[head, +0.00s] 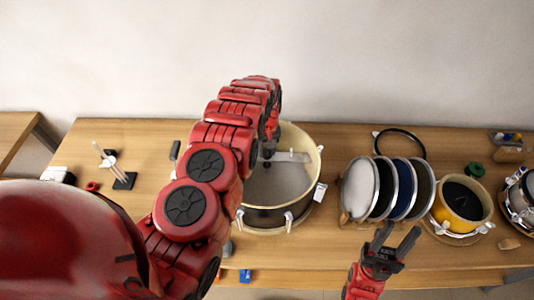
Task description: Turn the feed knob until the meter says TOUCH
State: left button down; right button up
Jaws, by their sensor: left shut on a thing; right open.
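A large round cream-rimmed vessel (318,150) stands on the table in the middle of the head view, with a grey inside and a pale bar across it. My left arm reaches over its left side. My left gripper (268,150) is at the bar, shut on what seems to be the feed knob, which the gripper and arm hide. A small white box (320,192) at the vessel's right rim may be the meter; its reading is too small to tell. My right gripper (396,242) is open and empty, in front of the discs near the table's front edge.
Several round mesh discs (359,189) stand in a row right of the vessel, with a black ring (400,133) behind. A yellow pot (463,200) and another round vessel (521,195) are further right. A small stand (124,181) is at the left.

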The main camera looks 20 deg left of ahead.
pick_arm(q)
jog(key=shift+f+m+b, duration=0.2)
jog(key=shift+m+b, duration=0.7)
jog(key=shift+b, duration=0.05)
jog(key=shift+r+m+b, duration=0.15)
jog(key=shift+m+b, duration=0.3)
jog(key=shift+m, duration=0.05)
jog(key=shift+c, duration=2.3)
grip_release()
jog(key=shift+r, duration=0.1)
